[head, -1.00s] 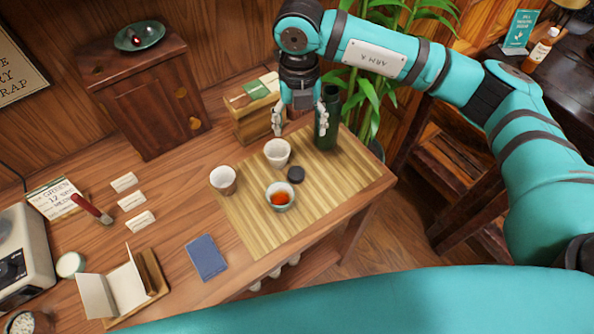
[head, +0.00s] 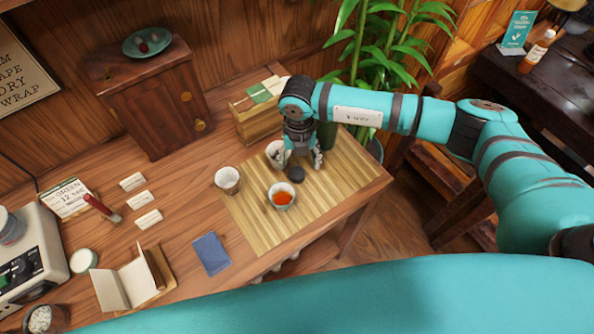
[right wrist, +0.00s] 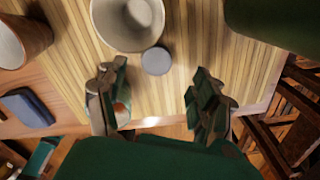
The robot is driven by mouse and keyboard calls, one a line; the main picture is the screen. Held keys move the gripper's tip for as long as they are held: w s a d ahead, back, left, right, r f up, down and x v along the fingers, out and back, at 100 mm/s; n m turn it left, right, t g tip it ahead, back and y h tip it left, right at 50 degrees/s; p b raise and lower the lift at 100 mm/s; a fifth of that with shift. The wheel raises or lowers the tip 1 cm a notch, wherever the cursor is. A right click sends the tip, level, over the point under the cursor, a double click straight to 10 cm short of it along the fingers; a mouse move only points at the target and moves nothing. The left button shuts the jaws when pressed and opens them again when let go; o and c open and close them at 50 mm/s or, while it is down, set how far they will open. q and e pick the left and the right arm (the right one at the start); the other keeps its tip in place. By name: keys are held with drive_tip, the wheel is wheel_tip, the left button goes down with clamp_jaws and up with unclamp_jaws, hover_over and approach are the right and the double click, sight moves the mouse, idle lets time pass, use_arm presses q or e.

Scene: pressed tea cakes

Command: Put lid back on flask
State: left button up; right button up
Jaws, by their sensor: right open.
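The flask lid (head: 296,174) is a small dark disc lying on the bamboo mat (head: 258,236). It also shows in the right wrist view (right wrist: 156,61), just beyond and between the fingertips. My right gripper (head: 301,164) is open and empty above the mat, close to the lid; its fingers also show in the right wrist view (right wrist: 158,95). The dark green flask (head: 327,136) stands at the back of the mat, largely hidden behind my right arm. A dark green shape at the upper right of the right wrist view is probably the flask (right wrist: 275,22). My left gripper is out of view.
A cup of red tea (head: 282,196) stands just in front of the lid. A white cup (head: 228,180) is left of it, and another white cup (head: 275,153) is partly behind the gripper. A wooden box (head: 255,122) stands behind. The mat's front right is clear.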

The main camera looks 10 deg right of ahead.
sight(297, 173)
drive_tip(key=f+p, duration=0.1)
drive_tip(key=f, duration=0.2)
drive_tip(key=f+p, duration=0.1)
drive_tip(key=shift+s+a+f+p, duration=0.2)
drive_tip(key=shift+a+p, duration=0.05)
drive_tip(key=shift+p, duration=0.05)
drive_tip(key=shift+f, duration=0.4)
drive_tip(key=c, duration=0.8)
